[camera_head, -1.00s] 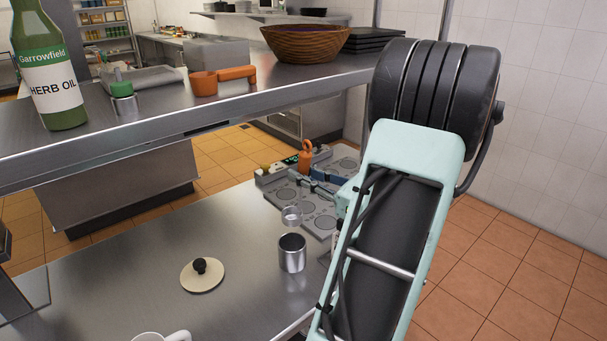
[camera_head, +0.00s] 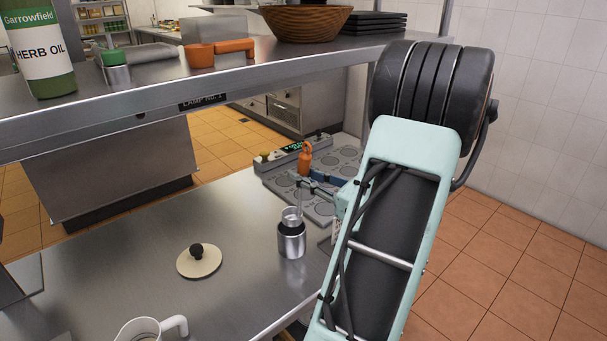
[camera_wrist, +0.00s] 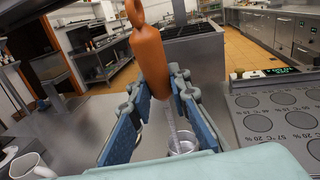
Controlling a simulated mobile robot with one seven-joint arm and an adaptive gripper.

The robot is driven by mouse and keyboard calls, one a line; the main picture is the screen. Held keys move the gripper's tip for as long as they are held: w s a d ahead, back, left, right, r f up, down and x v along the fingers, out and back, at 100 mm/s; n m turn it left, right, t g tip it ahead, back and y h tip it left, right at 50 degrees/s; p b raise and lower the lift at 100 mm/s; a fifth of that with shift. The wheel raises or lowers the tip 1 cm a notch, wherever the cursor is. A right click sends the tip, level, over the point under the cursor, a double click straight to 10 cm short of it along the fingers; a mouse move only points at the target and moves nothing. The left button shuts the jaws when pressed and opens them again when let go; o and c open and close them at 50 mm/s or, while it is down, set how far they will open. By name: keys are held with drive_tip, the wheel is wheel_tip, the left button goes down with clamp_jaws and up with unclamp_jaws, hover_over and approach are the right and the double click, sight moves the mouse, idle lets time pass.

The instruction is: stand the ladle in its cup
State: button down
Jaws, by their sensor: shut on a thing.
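The ladle has an orange handle (camera_head: 305,158), a thin shaft and a small shiny bowl (camera_head: 291,213). My gripper (camera_head: 312,184) is shut on the ladle just below the orange grip, and the ladle hangs nearly upright. In the wrist view, the blue-padded fingers (camera_wrist: 165,98) close on it, with the bowl (camera_wrist: 183,145) below. The metal cup (camera_head: 291,242) stands upright on the steel counter. In the head view the bowl overlaps the cup's dark mouth; I cannot tell whether its bottom is inside the rim or just above.
A cream lid with a black knob (camera_head: 198,260) lies left of the cup. A white mug (camera_head: 150,330) stands at the near edge. A grey hob panel with round plates (camera_head: 325,180) lies behind the cup. A steel shelf (camera_head: 200,95) overhangs the counter, carrying a herb oil bottle (camera_head: 38,50).

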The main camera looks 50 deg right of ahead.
wheel_tip(320, 180, down, 9)
drive_tip(key=b, duration=0.6)
idle(0.7)
drive_tip(key=shift+f+b, duration=0.35)
drive_tip(key=shift+b, duration=0.05)
drive_tip(key=shift+f, duration=0.35)
drive_tip(key=shift+f+b, duration=0.1)
drive_tip(key=shift+b, duration=0.2)
drive_tip(key=c, duration=1.9)
unclamp_jaws()
drive_tip(key=shift+s, duration=0.15)
drive_tip(key=shift+o, duration=0.8)
drive_tip(key=shift+r, duration=0.2)
approach(300, 209)
drive_tip(key=s, duration=0.3)
drive_tip(key=shift+d, duration=0.15)
